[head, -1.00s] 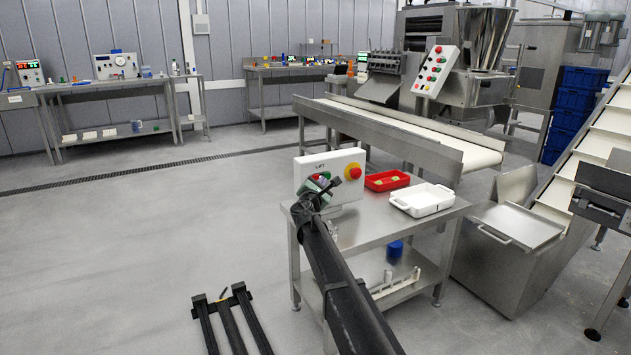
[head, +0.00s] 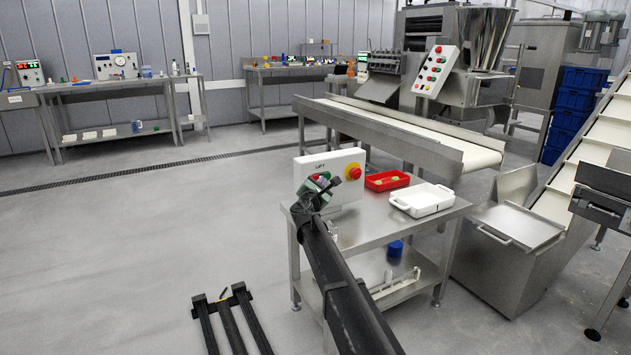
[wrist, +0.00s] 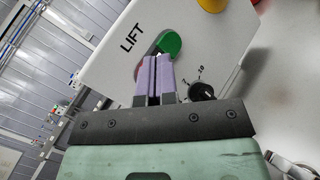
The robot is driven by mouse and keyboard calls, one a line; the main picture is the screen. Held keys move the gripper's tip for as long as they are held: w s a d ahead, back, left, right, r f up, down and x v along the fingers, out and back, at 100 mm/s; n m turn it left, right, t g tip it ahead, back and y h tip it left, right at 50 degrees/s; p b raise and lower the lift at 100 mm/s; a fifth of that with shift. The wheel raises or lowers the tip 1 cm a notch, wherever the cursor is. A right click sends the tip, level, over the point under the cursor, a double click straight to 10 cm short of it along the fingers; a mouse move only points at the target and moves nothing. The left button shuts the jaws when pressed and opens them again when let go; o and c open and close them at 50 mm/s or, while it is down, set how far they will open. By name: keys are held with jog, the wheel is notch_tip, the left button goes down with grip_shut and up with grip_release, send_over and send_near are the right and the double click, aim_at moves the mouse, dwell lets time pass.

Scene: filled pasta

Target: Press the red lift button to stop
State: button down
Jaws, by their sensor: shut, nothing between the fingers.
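The white lift box (head: 342,163), marked LIFT, stands on the steel table. In the wrist view its panel (wrist: 110,72) fills the upper middle. Contact cannot be told. In the head view my gripper (head: 328,186) hides part of the panel.
A red stop knob on yellow (head: 353,172) sits at the box's right side. A black dial (wrist: 201,91) is right of my fingers in the wrist view. A red tray (head: 387,181) and white tray (head: 422,200) stand right of the box.

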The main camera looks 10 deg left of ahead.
jog(key=shift+w+a, duration=0.2)
jog(key=shift+w, duration=0.1)
jog(key=shift+w+a, duration=0.25)
jog(key=shift+w, duration=0.1)
dwell(0.6)
jog(key=shift+s, duration=0.15)
jog(key=shift+s+d, duration=0.45)
jog(key=shift+s, duration=0.1)
jog(key=s+d, duration=0.1)
jog(key=s, duration=0.1)
jog(key=s+d, duration=0.2)
dwell(0.6)
